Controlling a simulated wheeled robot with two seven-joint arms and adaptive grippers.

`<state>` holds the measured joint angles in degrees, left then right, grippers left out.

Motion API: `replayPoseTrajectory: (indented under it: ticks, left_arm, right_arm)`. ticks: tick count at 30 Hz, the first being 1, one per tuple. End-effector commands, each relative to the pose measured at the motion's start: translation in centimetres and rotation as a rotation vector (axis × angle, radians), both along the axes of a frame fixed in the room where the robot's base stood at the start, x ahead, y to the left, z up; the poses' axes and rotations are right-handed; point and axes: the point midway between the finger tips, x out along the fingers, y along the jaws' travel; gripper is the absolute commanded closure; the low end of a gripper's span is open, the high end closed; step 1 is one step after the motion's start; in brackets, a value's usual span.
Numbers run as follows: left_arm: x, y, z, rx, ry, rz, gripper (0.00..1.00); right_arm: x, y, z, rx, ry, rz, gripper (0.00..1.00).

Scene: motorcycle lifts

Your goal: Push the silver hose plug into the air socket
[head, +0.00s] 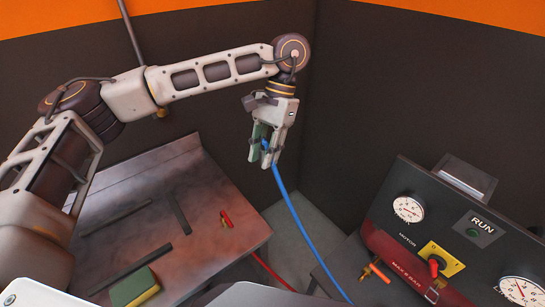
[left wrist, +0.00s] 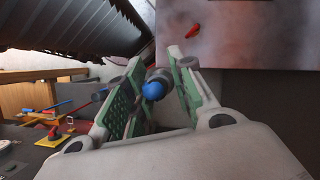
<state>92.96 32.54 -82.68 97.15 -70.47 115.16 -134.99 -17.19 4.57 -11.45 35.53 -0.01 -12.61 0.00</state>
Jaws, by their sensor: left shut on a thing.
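My left gripper (head: 263,160) hangs in the air, pointing down, past the right edge of the metal bench. It is shut on the end of a blue hose (head: 291,208), which trails down to the lower right. In the left wrist view, the hose's blue end (left wrist: 153,90) and a grey plug (left wrist: 160,75) sit between the green finger pads. The plug is mostly hidden in the head view. I cannot pick out the air socket with certainty in either view. My right gripper is not in view.
The metal bench (head: 155,200) holds a red-handled fitting (head: 226,219), dark bars and a green-yellow sponge (head: 134,287). A red hose (head: 268,270) runs below its edge. At right stands a control panel (head: 445,235) with gauges, a yellow switch (head: 440,259) and an orange-handled fitting (head: 379,272).

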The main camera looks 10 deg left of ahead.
Motion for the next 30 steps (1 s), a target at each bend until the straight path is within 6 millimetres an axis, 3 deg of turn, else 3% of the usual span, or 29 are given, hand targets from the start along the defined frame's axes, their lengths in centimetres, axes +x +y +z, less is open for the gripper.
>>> replayPoseTrajectory:
  ticks: [20, 30]
  left_arm:
    - [-0.1, 0.2, 0.6, 0.000, 0.000, 0.037, 0.97]
    - [1.5, -1.7, 0.6, 0.000, 0.000, 0.102, 0.97]
  right_arm:
    - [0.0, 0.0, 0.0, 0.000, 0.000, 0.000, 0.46]
    - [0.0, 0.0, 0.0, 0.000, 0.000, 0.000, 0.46]
